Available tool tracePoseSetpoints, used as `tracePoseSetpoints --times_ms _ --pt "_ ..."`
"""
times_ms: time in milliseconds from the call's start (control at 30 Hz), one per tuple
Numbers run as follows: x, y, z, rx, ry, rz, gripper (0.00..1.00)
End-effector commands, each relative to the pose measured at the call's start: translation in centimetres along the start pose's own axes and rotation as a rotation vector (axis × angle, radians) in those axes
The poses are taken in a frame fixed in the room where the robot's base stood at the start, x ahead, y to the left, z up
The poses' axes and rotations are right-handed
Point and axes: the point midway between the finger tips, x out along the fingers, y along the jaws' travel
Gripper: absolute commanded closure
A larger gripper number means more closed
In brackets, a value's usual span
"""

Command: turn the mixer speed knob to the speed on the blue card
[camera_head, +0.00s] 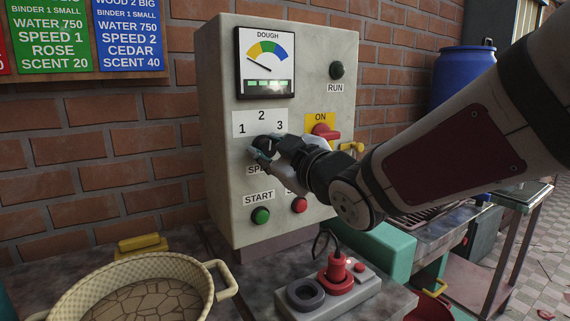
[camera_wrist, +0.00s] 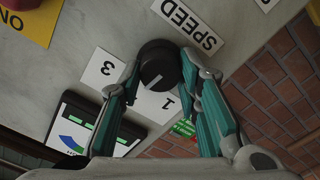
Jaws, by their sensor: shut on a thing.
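The speed knob (camera_wrist: 158,62) is black and round with a white pointer line, on the grey control panel. Its label plate (camera_head: 260,122) carries 1, 2 and 3. My gripper (camera_wrist: 160,60) is shut on the knob, one teal-padded finger on each side. In the wrist view the pointer slants to the lower left, away from the SPEED label; the 2 is hidden there, so its exact setting is hard to tell. In the head view, the gripper (camera_head: 265,148) partly covers the knob and the SPEED label. The blue card (camera_head: 129,35) at the upper left reads SPEED 2.
The red ON switch (camera_head: 326,132) sits right of the knob. The green START button (camera_head: 261,215) and a red button (camera_head: 299,205) are below. A dough gauge (camera_head: 266,62) is above. A woven basket (camera_head: 68,284) and a grey box with a red plug (camera_head: 337,270) stand in front.

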Motion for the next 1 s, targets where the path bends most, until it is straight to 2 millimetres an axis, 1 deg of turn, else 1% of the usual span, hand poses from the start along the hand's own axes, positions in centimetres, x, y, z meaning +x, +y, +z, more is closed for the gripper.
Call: tracePoseSetpoints --times_ms 100,300,833,867,900,933,1000 --pt "0.06 -0.16 0.15 -0.059 0.002 0.0 0.97" --pt "0.04 -0.12 0.03 -0.121 0.001 0.0 0.97" --pt "0.04 -0.11 -0.09 -0.143 0.002 -0.001 0.97" --pt "0.04 -0.11 -0.09 -0.143 0.002 -0.001 0.62" --pt "0.04 -0.11 -0.08 -0.143 0.002 -0.001 0.53" --pt "0.04 -0.11 -0.08 -0.143 0.001 -0.001 0.49" --pt "0.04 -0.1 -0.06 -0.143 0.001 -0.001 0.49"
